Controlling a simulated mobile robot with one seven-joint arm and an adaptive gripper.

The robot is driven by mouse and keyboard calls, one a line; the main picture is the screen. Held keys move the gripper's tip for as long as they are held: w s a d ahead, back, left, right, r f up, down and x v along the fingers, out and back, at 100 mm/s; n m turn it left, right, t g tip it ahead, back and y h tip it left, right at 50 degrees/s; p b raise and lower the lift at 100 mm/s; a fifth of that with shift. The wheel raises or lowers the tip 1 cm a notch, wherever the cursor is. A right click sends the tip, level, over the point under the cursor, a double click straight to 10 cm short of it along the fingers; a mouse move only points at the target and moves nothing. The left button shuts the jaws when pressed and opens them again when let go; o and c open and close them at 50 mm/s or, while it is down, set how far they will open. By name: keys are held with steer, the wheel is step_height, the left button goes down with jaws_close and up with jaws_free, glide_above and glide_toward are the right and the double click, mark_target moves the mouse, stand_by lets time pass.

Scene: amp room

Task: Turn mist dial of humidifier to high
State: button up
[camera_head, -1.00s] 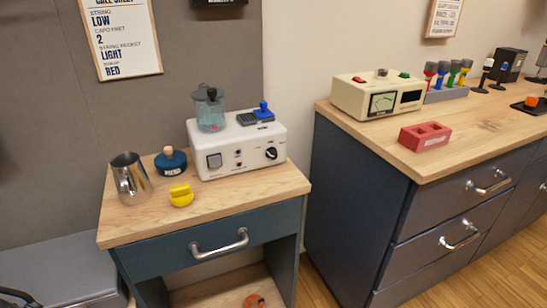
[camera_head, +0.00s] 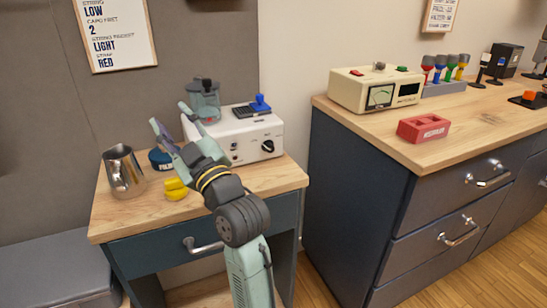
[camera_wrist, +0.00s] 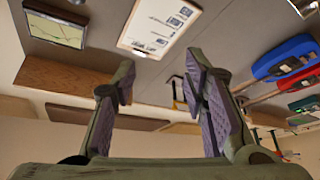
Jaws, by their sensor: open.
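The humidifier (camera_head: 255,128) is a white box on the small wooden-topped cabinet, with a clear bluish tank (camera_head: 204,102) on its top left. A black round dial with a white mark (camera_head: 267,146) is on the right of its front face and unobstructed. A blue switch (camera_head: 260,104) sits on top. My gripper (camera_head: 168,114) is open and empty, raised in front of the humidifier's left side, left of the dial. My arm hides the left part of the front face. In the wrist view my gripper (camera_wrist: 162,75) shows two spread fingers, and no humidifier appears.
A metal pitcher (camera_head: 123,171), a dark blue round pot (camera_head: 160,160) and a yellow object (camera_head: 176,189) stand on the cabinet's left. A cream meter box (camera_head: 375,91) and a red block (camera_head: 423,129) sit on the right counter (camera_head: 480,140).

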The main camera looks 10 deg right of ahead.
steer(key=w+d+f+m+h, duration=0.1)
steer(key=w+d+f+h, duration=0.1)
steer(key=d+f, duration=0.4)
steer(key=w+d+f+h, duration=0.2)
steer(key=d+f+h, duration=0.1)
steer(key=d, duration=0.5)
steer(key=g+h+b, duration=0.1)
steer(key=g+h, duration=0.1)
glide_toward(271, 150)
steer(key=p+x, duration=0.2)
steer(key=x, duration=0.6)
steer(key=shift+w+p, duration=0.3)
steer(key=shift+c, duration=0.2)
jaws_close()
